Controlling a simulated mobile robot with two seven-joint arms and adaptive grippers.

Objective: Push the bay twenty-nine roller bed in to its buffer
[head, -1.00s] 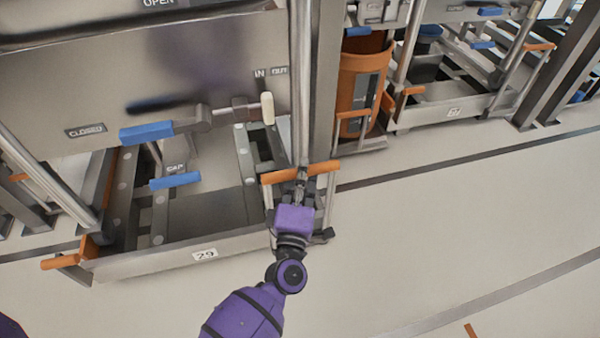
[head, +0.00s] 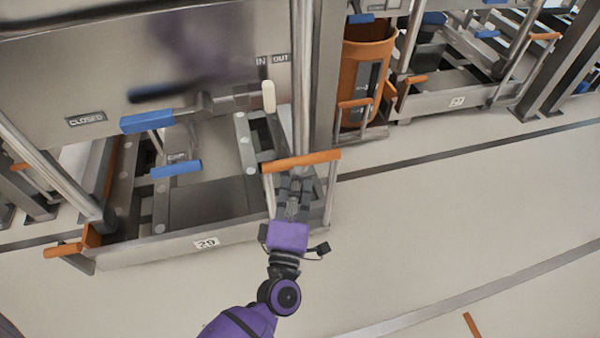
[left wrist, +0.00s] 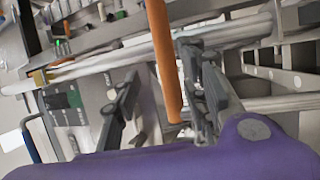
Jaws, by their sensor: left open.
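The bay 29 roller bed (head: 150,251) is a low grey metal frame with a "29" plate on its front edge, at the lower left of the head view. An orange handle bar (head: 318,159) stands on posts at its right front corner, and another orange handle (head: 63,249) is at its left corner. My left gripper (head: 294,184) is open, just below and in front of the right handle bar. In the left wrist view the orange bar (left wrist: 163,60) shows between the open fingers (left wrist: 160,100), closer to the right one; contact is unclear. My right gripper is out of view.
Blue handles (head: 147,123) and a pale-knobbed lever (head: 268,97) by the "IN" and "OUT" labels sit above the bed. An orange bin (head: 362,55) and another numbered bay stand to the right.

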